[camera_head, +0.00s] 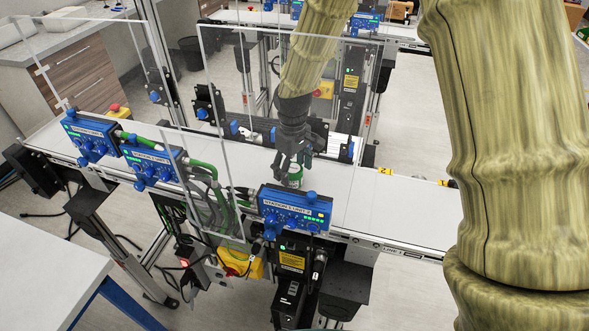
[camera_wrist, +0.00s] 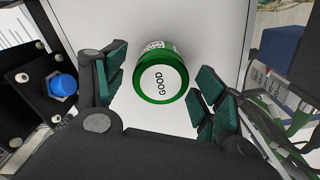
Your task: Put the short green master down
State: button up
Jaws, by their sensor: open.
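In the head view the green master (camera_head: 295,175) shows just below my gripper (camera_head: 294,166), partly hidden by the fingers and by the blue station box in front. My gripper in the wrist view (camera_wrist: 155,95) is open, its green pads apart from the cylinder.
The white conveyor belt (camera_head: 400,207) runs across, clear to the right. Blue station boxes (camera_head: 295,210) line its front edge. Clear upright panels (camera_head: 225,130) stand around the belt. A black bracket with a blue knob (camera_wrist: 62,85) is close to the left finger.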

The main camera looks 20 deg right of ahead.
notch_tip(320, 180, up, 10)
jog(key=p, duration=0.6)
jog(key=shift+f, duration=0.1)
jog(key=shift+w, duration=0.1)
dwell(1.4)
jog(key=shift+c, duration=0.3)
